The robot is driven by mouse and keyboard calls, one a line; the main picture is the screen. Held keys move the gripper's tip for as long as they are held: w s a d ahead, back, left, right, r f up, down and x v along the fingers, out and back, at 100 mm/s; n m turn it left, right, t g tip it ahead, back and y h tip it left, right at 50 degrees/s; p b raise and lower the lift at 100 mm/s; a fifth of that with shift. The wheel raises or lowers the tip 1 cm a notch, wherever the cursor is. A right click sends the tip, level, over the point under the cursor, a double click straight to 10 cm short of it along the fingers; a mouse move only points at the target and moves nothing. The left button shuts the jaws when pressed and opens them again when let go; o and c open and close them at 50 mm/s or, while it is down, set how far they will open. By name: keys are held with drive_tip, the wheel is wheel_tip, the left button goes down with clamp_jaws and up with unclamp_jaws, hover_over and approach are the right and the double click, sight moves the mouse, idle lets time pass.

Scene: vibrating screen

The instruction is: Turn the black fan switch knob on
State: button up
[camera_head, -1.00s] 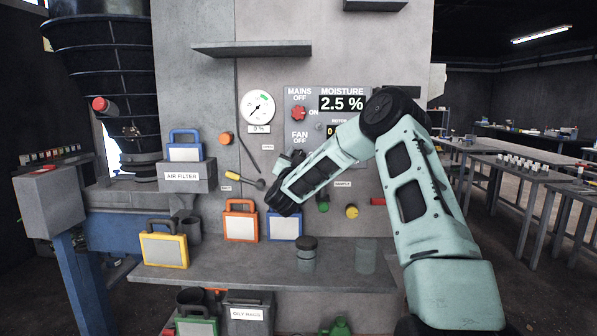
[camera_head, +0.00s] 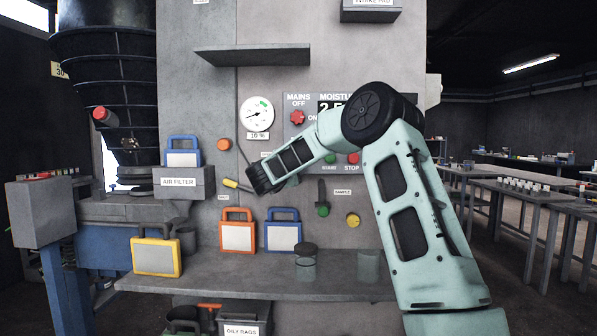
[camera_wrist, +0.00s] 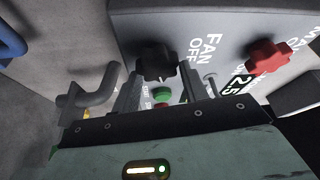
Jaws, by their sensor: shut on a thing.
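The black fan switch knob (camera_wrist: 157,62) is on the grey control panel (camera_wrist: 215,20) in the wrist view, beside the "FAN OFF" lettering. My gripper (camera_wrist: 158,75) has one finger on each side of the knob and is shut on it. I cannot clearly tell which way the knob points. In the head view my arm covers the knob and the fan lettering, and my fingers are hidden behind my wrist. The round dial gauge (camera_head: 257,114) above and left of my wrist reads 10 %.
The red mains knob (camera_wrist: 268,56) sits close to the fan knob; it also shows in the head view (camera_head: 297,117). A grey hook (camera_wrist: 90,95) is near my left finger. A shelf (camera_head: 250,285) with jars and colored-framed boxes lies below. Another shelf (camera_head: 252,56) juts out above.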

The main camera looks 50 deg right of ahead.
drive_tip(key=shift+f+m+g+y+b, duration=0.1)
drive_tip(key=shift+m+g+y+b, duration=0.25)
drive_tip(key=shift+m+b, duration=0.55)
drive_tip(key=shift+m, duration=0.4)
drive_tip(key=o, duration=0.9)
drive_tip(key=shift+o, duration=0.2)
drive_tip(key=shift+a, duration=0.15)
drive_tip(key=b+v, duration=0.2)
drive_tip(key=v, duration=1.5)
drive_tip(key=shift+r+b, duration=0.2)
drive_tip(key=shift+b, duration=0.1)
drive_tip(key=shift+s, duration=0.1)
